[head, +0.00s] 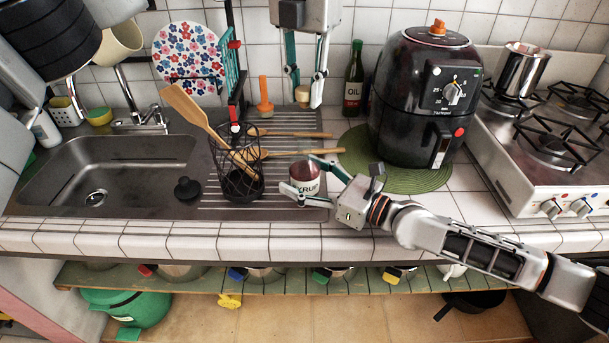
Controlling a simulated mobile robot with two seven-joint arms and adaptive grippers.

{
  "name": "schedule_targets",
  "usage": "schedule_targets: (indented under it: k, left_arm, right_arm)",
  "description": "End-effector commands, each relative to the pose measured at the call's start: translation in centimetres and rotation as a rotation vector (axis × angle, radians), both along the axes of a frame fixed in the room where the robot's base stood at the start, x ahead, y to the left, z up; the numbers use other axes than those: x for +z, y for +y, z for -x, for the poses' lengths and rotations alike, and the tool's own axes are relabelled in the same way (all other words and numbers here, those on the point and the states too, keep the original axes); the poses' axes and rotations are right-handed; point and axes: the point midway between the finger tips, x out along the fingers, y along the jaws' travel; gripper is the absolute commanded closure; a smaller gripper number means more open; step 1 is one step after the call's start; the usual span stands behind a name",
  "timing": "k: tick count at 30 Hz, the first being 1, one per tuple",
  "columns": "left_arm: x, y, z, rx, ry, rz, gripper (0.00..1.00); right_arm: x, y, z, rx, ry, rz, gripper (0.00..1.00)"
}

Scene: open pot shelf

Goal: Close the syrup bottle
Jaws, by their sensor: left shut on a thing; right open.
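The syrup bottle (303,185) stands upright near the front edge of the drainboard; it has a dark reddish top part and a pale label reading "SYRUP". My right gripper (304,181) is open, with its fingers on the far and near sides of the bottle; I cannot tell whether they touch it. My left gripper (303,97) points down above the back of the drainboard, behind the bottle. It is shut on a small tan stopper (303,92), held between its fingertips and apart from the bottle.
Behind are an oil bottle (354,80) and an orange-handled tool (264,97). A black air fryer (420,90) on a green mat (425,181) stands to the right.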

Motion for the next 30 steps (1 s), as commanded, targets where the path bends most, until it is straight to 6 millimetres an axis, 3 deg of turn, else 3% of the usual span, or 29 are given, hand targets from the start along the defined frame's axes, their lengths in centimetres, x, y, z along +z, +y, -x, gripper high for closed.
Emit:
schedule_targets:
  k: [8, 15, 19, 30]
  left_arm:
    - [0.0, 0.0, 0.0, 0.0, 0.0, 0.0, 0.87]
    - [0.0, 0.0, 0.0, 0.0, 0.0, 0.0, 0.87]
    - [-0.5, 0.0, 0.0, -0.001, 0.001, -0.001, 0.87]
    - [-4.9, 0.0, 0.0, -0.001, 0.004, 0.003, 0.87]
  right_arm:
    - [0.0, 0.1, -0.1, 0.0, 0.0, 0.0, 0.31]
    - [0.0, 0.0, -0.1, 0.0, 0.0, 0.0, 0.9]
    - [0.0, 0.0, -0.1, -0.001, 0.0, 0.0, 0.9]
    - [0.0, 0.0, -0.1, -0.001, -0.001, -0.001, 0.9]
